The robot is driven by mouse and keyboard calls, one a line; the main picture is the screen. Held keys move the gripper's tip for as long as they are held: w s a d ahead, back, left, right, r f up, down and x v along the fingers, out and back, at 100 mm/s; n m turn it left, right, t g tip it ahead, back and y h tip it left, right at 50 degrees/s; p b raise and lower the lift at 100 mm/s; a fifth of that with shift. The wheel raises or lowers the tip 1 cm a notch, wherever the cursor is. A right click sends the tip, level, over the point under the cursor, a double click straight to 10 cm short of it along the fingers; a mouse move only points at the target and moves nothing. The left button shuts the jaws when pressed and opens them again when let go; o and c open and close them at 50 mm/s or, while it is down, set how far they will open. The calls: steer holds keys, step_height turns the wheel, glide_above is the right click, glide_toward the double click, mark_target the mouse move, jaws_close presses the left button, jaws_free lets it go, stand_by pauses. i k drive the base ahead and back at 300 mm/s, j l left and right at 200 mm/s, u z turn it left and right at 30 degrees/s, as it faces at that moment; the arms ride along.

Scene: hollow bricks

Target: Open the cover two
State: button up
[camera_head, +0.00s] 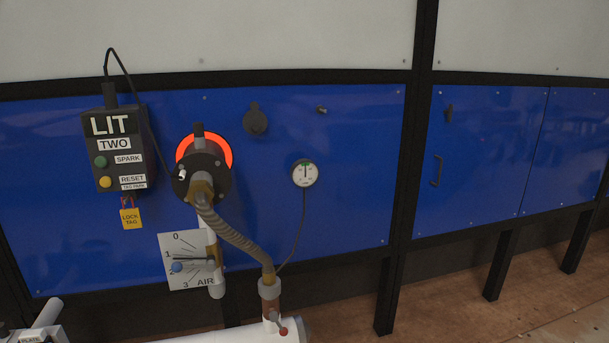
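A small dark round cover (255,122) with a tab at its top sits flat on the blue panel (345,200), right of the burner. It looks shut over whatever is behind it. No number shows on it. A black box labelled LIT and TWO (115,150) hangs at the left, with a green and a yellow button. My gripper is not in view.
A black round burner flange (207,165) with an orange ring and a ribbed hose (238,240) stands out between box and cover. A gauge (305,173), a small peg (321,109), an AIR dial plate (187,260) and a yellow lock tag (131,218) are nearby. Blue doors (480,150) are at right.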

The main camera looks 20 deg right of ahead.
mark_target(254, 122)
steer(key=i+j+z, duration=0.6)
steer(key=i+j, duration=0.5)
